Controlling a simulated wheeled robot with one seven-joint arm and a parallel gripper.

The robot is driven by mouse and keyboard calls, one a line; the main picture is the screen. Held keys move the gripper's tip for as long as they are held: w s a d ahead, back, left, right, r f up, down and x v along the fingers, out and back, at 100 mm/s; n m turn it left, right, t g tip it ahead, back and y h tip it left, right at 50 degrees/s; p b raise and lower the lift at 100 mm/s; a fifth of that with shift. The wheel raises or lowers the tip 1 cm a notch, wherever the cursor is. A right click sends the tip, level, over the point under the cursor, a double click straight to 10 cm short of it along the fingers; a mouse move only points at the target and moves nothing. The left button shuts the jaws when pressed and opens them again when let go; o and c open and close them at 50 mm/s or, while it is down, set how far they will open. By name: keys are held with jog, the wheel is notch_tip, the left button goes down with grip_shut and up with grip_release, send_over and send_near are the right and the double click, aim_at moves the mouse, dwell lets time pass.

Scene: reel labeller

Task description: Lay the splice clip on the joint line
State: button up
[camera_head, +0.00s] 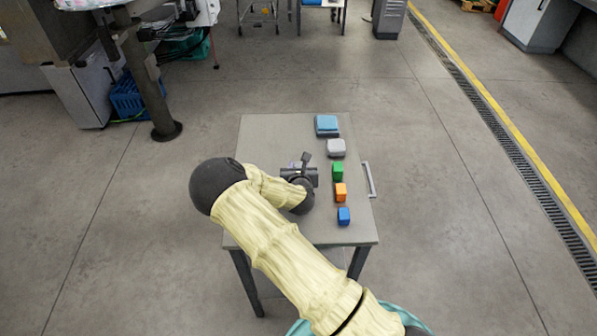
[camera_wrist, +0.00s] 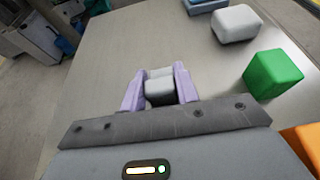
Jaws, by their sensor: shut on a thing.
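My gripper (camera_wrist: 160,88) has two lilac fingers closed on a small grey block (camera_wrist: 159,93) in the wrist view. The block sits between both fingertips. I cannot tell whether it touches the table or hangs just above it, nor surely whether it is the splice clip. In the head view my gripper (camera_head: 297,167) is over the middle of the table, left of a row of blocks, and hides what it holds. No joint line can be made out in either view.
The table's far left is bare.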

jog(key=shift+f, duration=1.3)
jog(key=shift+f, duration=0.1)
jog(key=o, duration=1)
jog(key=shift+c, duration=0.2)
jog(key=shift+r, duration=0.2)
jog(key=shift+s, duration=0.3)
jog(key=b+v, duration=0.1)
jog(key=v, duration=1)
jog(key=shift+s+r, duration=0.15)
